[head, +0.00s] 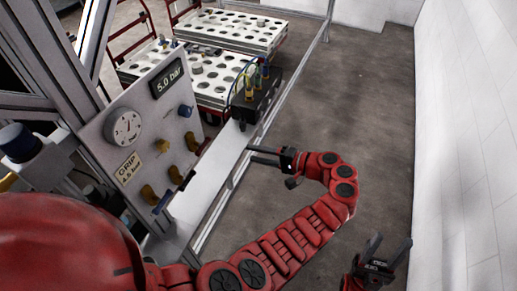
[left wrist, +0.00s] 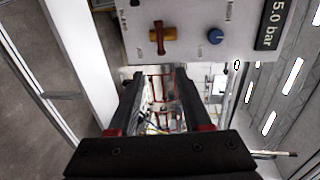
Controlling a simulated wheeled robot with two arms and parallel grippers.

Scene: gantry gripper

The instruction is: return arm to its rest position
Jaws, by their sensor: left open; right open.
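My left gripper (head: 251,156) is open and empty, beside the lower right of the control panel (head: 113,155) and apart from it. Its two spread fingers also show in the left wrist view (left wrist: 160,73). My left arm reaches up from the bottom left and bends back to the left at the wrist. My right gripper (head: 382,246) is open and empty at the lower right, near the white wall. Most of my right arm is out of view.
The panel has a gauge (head: 123,127), a 5.0 bar display (head: 167,78), a blue knob (head: 186,111) and several brass valves. A black valve block (head: 256,96) with hoses stands behind the rail. White perforated trays (head: 227,32) lie further back. Bare floor (head: 365,95) is free to the right.

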